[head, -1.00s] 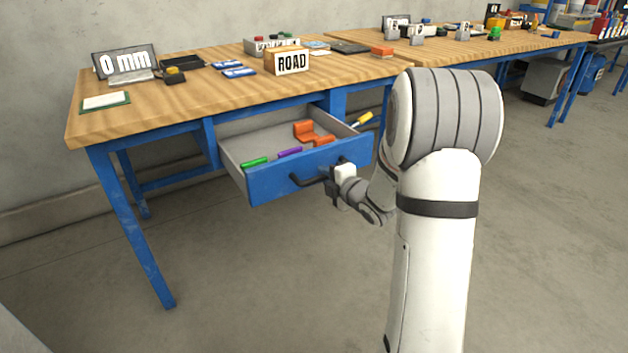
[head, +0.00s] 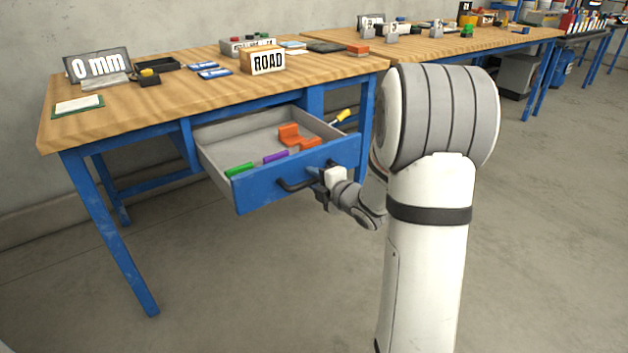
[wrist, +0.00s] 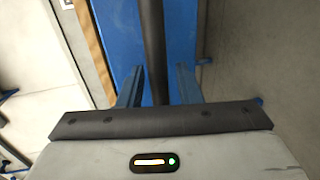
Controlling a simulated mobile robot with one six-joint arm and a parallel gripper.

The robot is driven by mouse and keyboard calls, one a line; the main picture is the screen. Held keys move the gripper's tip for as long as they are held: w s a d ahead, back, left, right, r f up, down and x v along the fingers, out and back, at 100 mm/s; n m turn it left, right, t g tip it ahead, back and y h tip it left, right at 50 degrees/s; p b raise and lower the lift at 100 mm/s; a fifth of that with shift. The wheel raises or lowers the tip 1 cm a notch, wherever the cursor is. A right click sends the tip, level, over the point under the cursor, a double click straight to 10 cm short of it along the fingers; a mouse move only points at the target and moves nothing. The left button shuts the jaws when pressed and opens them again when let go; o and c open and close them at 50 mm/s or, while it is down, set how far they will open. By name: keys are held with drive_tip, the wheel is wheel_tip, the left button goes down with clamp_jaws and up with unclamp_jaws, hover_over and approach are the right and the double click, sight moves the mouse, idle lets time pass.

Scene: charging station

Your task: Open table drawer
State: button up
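The blue-fronted drawer (head: 262,190) under the wooden table stands well out, its grey inside showing. Its black bar handle (head: 292,186) is on the front and also shows in the wrist view (wrist: 152,35). My gripper (head: 317,178) is at the right part of the handle. In the wrist view the two blue fingers (wrist: 159,86) stand apart, one on each side of the bar, with narrow gaps visible beside it. The drawer holds an orange part (head: 290,135), a purple one (head: 275,156) and a green one (head: 239,169).
The table top (head: 200,95) carries a "0 mm" display (head: 98,67), a "ROAD" block (head: 267,60) and small items. A blue table leg (head: 110,235) stands left of the drawer. A second table (head: 440,42) is behind. The floor before the drawer is clear.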

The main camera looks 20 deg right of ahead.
drive_tip(key=shift+o, duration=0.4)
drive_tip(key=shift+s+r, duration=0.1)
drive_tip(key=shift+s, duration=0.1)
drive_tip(key=p+v, duration=0.2)
drive_tip(key=v, duration=0.4)
drive_tip(key=shift+s+d, duration=0.15)
drive_tip(key=shift+s, duration=0.5)
